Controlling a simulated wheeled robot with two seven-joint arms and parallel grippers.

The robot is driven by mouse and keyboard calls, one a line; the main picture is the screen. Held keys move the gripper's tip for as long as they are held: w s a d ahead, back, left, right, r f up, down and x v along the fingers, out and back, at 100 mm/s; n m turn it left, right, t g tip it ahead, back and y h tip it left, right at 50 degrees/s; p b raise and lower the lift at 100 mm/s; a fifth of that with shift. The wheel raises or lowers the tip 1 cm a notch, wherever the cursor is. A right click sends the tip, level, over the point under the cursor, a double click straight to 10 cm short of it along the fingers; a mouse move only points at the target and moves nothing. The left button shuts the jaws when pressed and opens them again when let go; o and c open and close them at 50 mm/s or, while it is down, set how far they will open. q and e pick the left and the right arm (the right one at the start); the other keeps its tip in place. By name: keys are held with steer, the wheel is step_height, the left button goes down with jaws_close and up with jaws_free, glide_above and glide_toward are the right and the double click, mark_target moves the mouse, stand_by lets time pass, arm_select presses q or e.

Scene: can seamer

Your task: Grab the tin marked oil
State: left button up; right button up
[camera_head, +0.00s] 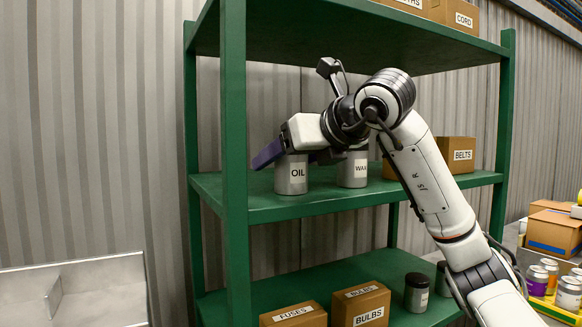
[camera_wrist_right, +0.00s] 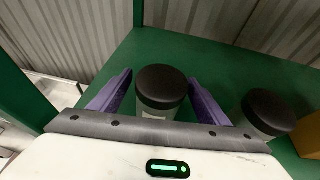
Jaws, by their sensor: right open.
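The tin marked OIL (camera_head: 291,176) is a grey can with a white label, upright on the green middle shelf. In the wrist view its black lid (camera_wrist_right: 162,86) shows between the two purple fingers. My right gripper (camera_head: 283,156) is at the tin's upper part, hiding its lid in the head view. It also shows in the wrist view (camera_wrist_right: 161,95), open, with a finger on each side of the tin and gaps between. My left gripper is not in view.
A similar tin marked WAX (camera_head: 352,172) stands close to the right, with its black lid (camera_wrist_right: 268,112) near the right finger. A BELTS box (camera_head: 458,154) is further right. A green shelf post (camera_head: 234,120) stands at the front left.

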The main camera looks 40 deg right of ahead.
steer(key=shift+x, duration=1.2)
steer(key=c, duration=1.2)
steer(key=shift+r, duration=0.1)
steer(key=shift+c, duration=0.2)
